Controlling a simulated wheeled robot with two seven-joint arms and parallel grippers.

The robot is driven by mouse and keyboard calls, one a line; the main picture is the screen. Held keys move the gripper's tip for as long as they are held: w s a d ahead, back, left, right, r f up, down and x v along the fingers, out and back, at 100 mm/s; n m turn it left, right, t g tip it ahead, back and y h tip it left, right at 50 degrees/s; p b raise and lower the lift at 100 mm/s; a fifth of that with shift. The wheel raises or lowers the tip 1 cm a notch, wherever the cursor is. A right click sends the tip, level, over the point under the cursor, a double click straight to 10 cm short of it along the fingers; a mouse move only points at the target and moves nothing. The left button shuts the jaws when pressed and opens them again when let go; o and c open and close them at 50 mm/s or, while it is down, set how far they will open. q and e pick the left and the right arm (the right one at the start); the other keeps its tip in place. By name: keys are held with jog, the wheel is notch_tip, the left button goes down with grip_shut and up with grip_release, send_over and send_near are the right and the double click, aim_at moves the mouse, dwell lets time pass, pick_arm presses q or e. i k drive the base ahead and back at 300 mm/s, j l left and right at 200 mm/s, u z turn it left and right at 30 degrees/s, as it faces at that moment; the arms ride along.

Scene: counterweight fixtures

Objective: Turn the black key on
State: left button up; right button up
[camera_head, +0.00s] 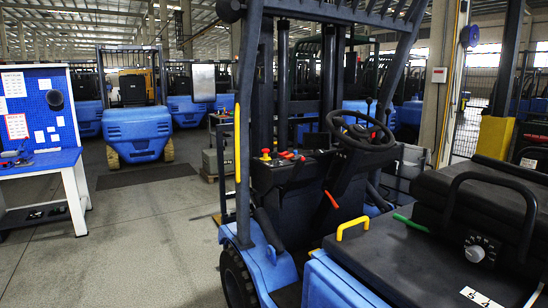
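Neither of my grippers shows in the head view.
A blue forklift (265,265) fills the middle, with a steering wheel (360,130), a yellow handle (352,228) and a green lever (410,222). A black arched handle (490,178) rises beside the knob. A workbench (45,160) stands left. The floor between is clear.

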aim_at(274, 155)
jog(key=i+j, duration=0.25)
jog(key=i, duration=0.25)
jog(key=i+j+u, duration=0.1)
jog(key=i, duration=0.4)
jog(key=i+j, duration=0.3)
jog(key=i, duration=0.2)
jog(key=j+u, duration=0.05)
